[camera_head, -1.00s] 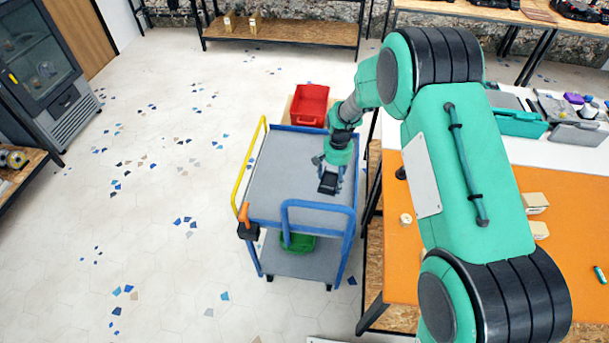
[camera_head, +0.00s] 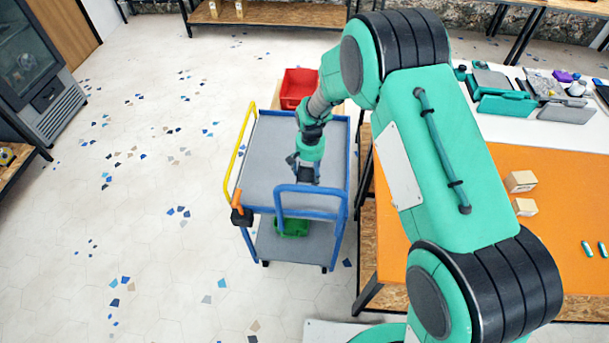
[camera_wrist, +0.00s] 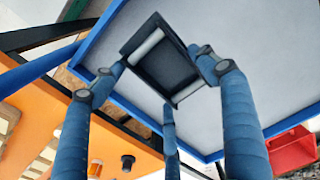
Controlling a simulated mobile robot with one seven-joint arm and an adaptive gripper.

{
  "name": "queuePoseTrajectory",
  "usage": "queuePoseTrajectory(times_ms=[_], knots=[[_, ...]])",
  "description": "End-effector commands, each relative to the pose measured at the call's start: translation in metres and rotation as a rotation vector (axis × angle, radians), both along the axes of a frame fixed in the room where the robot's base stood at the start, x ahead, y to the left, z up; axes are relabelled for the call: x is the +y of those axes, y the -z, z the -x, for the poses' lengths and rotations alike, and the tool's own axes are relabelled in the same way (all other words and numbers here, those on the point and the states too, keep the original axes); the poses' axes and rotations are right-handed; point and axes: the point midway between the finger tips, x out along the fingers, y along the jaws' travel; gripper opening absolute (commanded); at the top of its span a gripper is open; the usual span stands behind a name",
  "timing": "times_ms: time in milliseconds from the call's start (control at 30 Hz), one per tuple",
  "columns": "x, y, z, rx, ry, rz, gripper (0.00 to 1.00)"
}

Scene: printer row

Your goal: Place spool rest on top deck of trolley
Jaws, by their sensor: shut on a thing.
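The spool rest is a small dark frame with two pale rollers; it shows in the wrist view (camera_wrist: 167,58) and as a dark patch in the head view (camera_head: 308,174). My gripper (camera_head: 307,168) is shut on it; its blue fingers (camera_wrist: 165,75) close around the frame in the wrist view. The trolley (camera_head: 268,165) has a grey top deck with blue edges, which also lies behind the spool rest in the wrist view (camera_wrist: 245,60). The spool rest is over the deck, near the blue handle. I cannot tell whether it touches the deck.
The blue handle (camera_head: 310,188) rises at the trolley's near end. A green bin (camera_head: 293,226) sits on its lower deck. A red bin (camera_head: 298,84) stands beyond the trolley. The orange-topped bench (camera_head: 560,210) is on the right, with small boxes (camera_head: 522,181). Most of the deck is clear.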

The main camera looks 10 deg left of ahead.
Motion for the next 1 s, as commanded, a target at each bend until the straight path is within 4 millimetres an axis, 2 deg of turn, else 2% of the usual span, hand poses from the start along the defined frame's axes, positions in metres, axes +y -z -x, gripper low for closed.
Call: queuePoseTrajectory(times_ms=[333,767,1000], knots=[[0.000,0.046,0.000,0.000,0.000,0.000,0.32],[0.000,0.051,0.000,-0.001,0.000,0.000,0.32],[0.000,0.071,0.000,0.000,0.000,0.000,0.32]])
